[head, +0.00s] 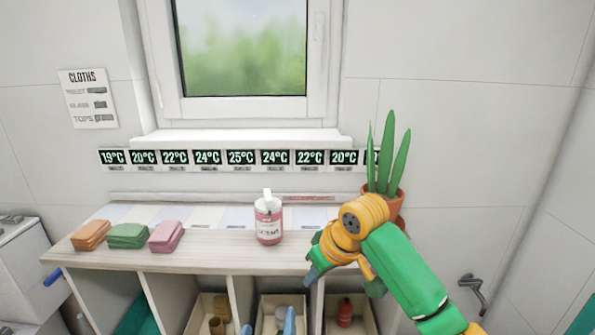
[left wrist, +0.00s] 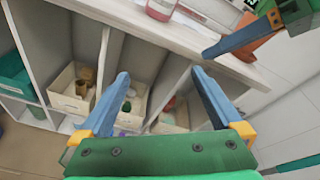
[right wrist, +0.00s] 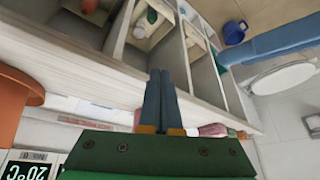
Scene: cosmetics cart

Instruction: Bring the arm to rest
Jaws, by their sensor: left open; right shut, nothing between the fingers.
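My right arm comes in from the right in the head view, and its gripper (head: 314,273) hangs over the front edge of the shelf top, right of the pink bottle. Its blue fingers (right wrist: 160,100) are together and empty in the right wrist view. My left gripper (left wrist: 160,100) is open and empty in the left wrist view, with its fingers wide apart in front of the lower compartments. In the head view only its blue fingertips (head: 289,322) show at the bottom edge. The right gripper's blue finger also shows at the upper right of the left wrist view (left wrist: 235,38).
A pink bottle (head: 269,225) and folded orange (head: 90,235), green (head: 128,235) and pink (head: 166,236) cloths sit on the shelf top (head: 215,250). A potted plant (head: 398,192) stands behind my right arm. Bins (head: 344,314) fill compartments below. A door handle (head: 474,290) is at right.

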